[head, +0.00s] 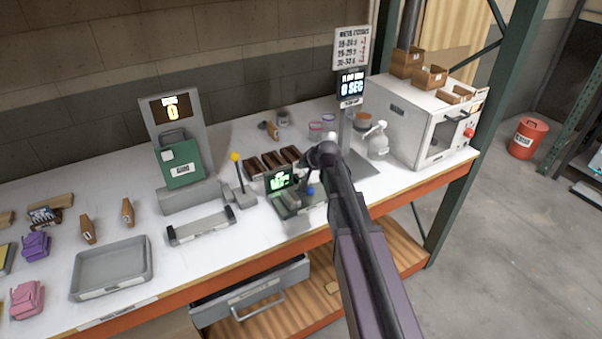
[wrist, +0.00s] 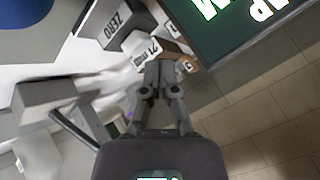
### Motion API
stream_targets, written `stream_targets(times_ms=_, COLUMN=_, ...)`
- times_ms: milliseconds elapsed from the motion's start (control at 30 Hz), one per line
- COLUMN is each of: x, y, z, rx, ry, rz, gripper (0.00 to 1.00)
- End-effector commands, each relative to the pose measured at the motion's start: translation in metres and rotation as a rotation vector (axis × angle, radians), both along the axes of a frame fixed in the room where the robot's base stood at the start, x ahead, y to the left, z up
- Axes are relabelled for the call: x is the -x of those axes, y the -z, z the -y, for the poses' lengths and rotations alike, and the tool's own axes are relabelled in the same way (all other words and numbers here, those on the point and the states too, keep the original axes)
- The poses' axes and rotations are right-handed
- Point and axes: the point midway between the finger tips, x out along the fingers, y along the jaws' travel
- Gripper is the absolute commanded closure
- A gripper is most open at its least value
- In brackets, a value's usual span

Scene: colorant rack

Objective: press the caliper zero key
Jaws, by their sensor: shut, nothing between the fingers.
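The caliper station with a lit green display (head: 280,180) stands on the bench, with a blue knob (head: 310,190) at its right. In the wrist view, a grey block labelled ZERO (wrist: 113,27) lies up and left of my gripper (wrist: 160,75). A smaller white block with a label too small to read (wrist: 146,50) sits just beyond the fingertips. My gripper is shut and empty. Its tips appear close to the smaller block; I cannot tell whether they touch anything. In the head view my arm covers the gripper's tips and the key.
A dark green panel with bright lettering (wrist: 245,30) is close at the right of the fingers. A white oven (head: 405,115) is to the right. An open drawer (head: 250,290) hangs below.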

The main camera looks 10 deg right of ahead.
Motion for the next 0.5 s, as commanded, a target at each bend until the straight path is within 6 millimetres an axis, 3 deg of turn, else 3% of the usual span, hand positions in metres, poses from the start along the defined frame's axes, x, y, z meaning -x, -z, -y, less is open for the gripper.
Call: stream_targets(times_ms=500, x=0.0003, y=0.0083, z=-0.0002, rx=0.0, ry=0.0, rz=0.0, gripper=1.0)
